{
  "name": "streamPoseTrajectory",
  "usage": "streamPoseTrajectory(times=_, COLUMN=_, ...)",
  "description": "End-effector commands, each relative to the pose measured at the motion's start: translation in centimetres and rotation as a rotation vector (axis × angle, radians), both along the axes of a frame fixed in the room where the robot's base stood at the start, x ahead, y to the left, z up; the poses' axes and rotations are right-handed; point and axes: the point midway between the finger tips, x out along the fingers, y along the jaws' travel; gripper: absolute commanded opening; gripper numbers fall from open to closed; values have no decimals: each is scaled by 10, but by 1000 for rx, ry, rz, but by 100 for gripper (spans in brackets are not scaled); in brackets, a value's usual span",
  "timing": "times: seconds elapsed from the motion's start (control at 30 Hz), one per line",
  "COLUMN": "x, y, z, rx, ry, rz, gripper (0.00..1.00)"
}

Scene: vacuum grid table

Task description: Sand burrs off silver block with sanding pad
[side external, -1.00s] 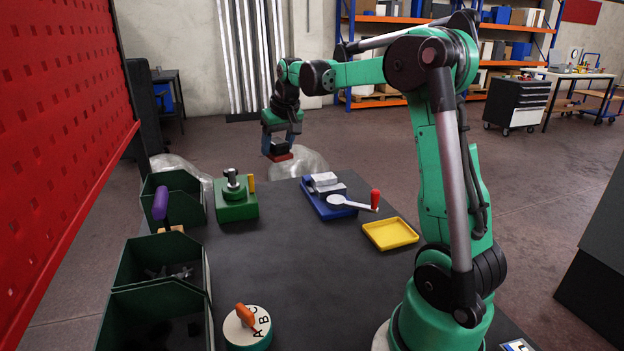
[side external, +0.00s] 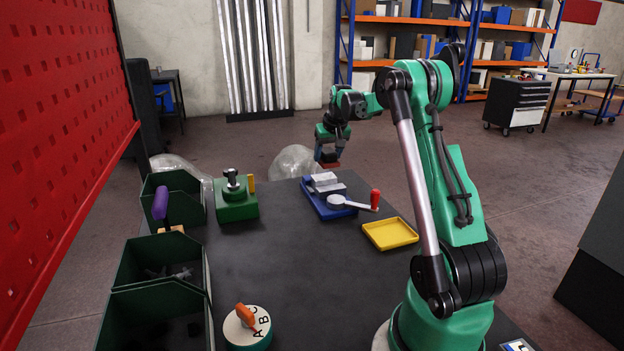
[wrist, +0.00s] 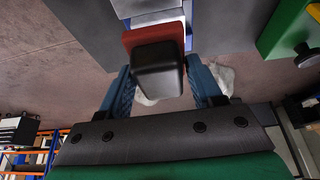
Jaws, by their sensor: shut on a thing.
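The silver block (side external: 325,181) sits in the blue vise (side external: 311,200) on the dark table. My gripper (side external: 327,153) is shut on the sanding pad (side external: 331,164), which has a black grip and a red base. In the side view the pad appears just behind and above the block; an exact gap cannot be told. In the wrist view the pad's black grip (wrist: 158,70) is between my blue fingers (wrist: 162,88). Its red base partly covers the silver block (wrist: 157,17) and blue vise (wrist: 196,18) from this view. Burrs are too small to see.
The vise's crank with its red knob (side external: 375,199) sticks out right. A yellow tray (side external: 390,234) lies to the right, a green fixture (side external: 236,205) to the left. Green bins (side external: 158,300) line the left edge. The table's middle (side external: 290,265) is clear.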

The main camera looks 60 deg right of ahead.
Motion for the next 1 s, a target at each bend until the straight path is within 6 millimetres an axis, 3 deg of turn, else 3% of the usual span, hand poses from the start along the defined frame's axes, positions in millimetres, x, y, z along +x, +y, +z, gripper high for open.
streamPoseTrajectory(times=0.43, x=1, y=0, z=-48, rx=0, ry=0, rz=0, gripper=0)
streamPoseTrajectory(times=0.5, x=6, y=-6, z=-42, rx=0, ry=0, rz=1, gripper=0)
streamPoseTrajectory(times=0.87, x=29, y=-29, z=-46, rx=0, ry=0, rz=0, gripper=0)
streamPoseTrajectory(times=1.0, x=20, y=-19, z=-46, rx=0, ry=0, rz=0, gripper=0)
